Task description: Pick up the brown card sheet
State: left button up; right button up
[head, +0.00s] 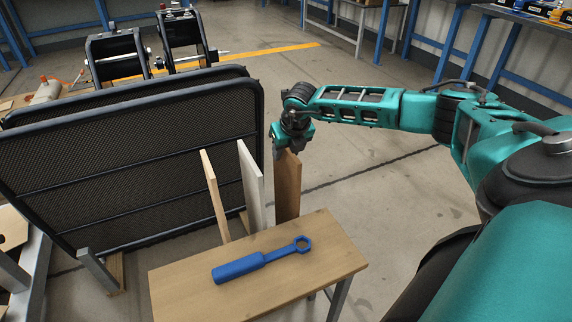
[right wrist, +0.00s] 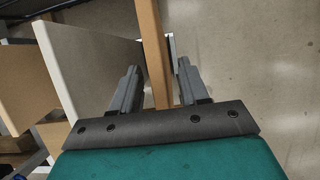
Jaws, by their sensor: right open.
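The brown card sheet (head: 287,187) stands upright on edge behind the small wooden table, rightmost of three upright sheets. My right gripper (head: 291,150) is at its top edge, pointing down. In the right wrist view the brown sheet (right wrist: 153,45) runs edge-on between the two open fingers of the gripper (right wrist: 158,68). A gap shows between the sheet and the right finger; the left finger is closer to it. Whether that finger touches it I cannot tell. My left gripper is not in view.
A white sheet (head: 252,182) and a light tan sheet (head: 214,194) stand just left of the brown one. A blue wrench (head: 240,267) lies on the wooden table (head: 320,262). Dark mesh panels (head: 130,165) stand at the left. Floor right of the sheets is clear.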

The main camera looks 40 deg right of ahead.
jog(key=shift+f, duration=0.1)
grip_shut()
dwell(0.3)
